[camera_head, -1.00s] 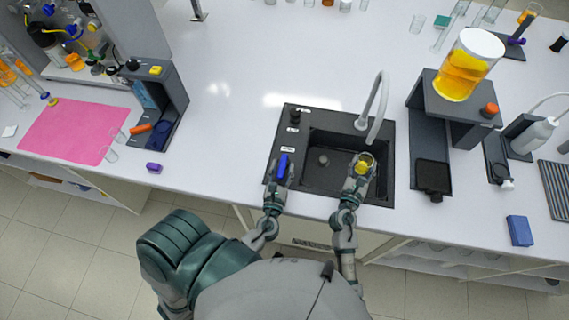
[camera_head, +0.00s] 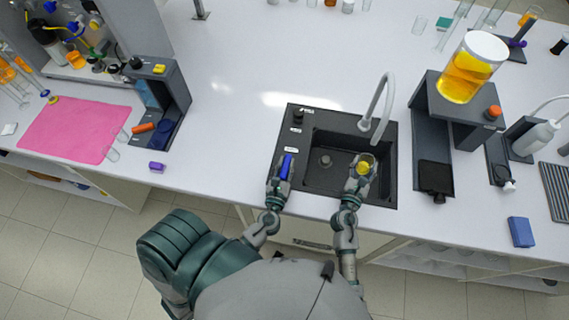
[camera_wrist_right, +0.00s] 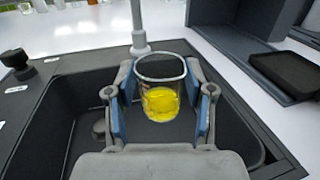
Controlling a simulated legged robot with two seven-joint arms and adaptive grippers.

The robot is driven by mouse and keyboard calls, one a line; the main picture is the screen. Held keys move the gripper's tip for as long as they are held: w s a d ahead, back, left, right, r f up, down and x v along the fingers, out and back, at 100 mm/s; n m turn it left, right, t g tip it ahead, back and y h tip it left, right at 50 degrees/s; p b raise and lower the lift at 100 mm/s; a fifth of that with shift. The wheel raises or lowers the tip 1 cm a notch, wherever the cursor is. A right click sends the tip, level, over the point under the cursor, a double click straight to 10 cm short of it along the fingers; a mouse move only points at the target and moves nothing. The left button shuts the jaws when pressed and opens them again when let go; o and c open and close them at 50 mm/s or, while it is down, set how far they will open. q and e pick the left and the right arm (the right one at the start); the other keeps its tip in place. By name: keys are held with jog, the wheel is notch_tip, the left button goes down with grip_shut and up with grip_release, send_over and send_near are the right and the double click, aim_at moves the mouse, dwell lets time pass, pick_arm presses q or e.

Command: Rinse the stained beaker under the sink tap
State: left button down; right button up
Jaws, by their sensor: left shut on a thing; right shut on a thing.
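The beaker (camera_wrist_right: 160,90) is clear glass with yellow at its bottom. It is upright between the two blue-padded fingers of my right gripper (camera_wrist_right: 163,112), which is shut on it. In the head view the beaker (camera_head: 363,168) is over the right part of the black sink (camera_head: 330,185). The grey curved tap (camera_head: 386,95) rises behind the sink, and its spout end is beyond the beaker. No water stream shows. My left gripper (camera_head: 282,173) is shut on a blue handle (camera_head: 287,166) at the sink's left side; its fingertips are small in the picture.
A black knob (camera_head: 297,117) stands at the sink's back left. A dark stand (camera_head: 460,118) with a jar of orange liquid (camera_head: 470,70) is right of the sink. A pink mat (camera_head: 75,130) lies far left. The counter behind the sink is mostly clear.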

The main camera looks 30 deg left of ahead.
pick_arm(q)
jog(key=m+h, duration=0.2)
jog(key=h, duration=0.1)
jog(key=shift+a+m+t+h, duration=0.2)
jog(key=shift+m+t+h, duration=0.1)
jog(key=shift+a, duration=0.3)
jog(key=c, duration=1)
grip_release()
jog(key=shift+d, duration=0.1)
jog(key=shift+o, duration=0.2)
jog(key=shift+w+f, duration=0.1)
jog(key=shift+w, duration=0.15)
jog(key=s, duration=1.2)
jog(key=shift+d, duration=0.35)
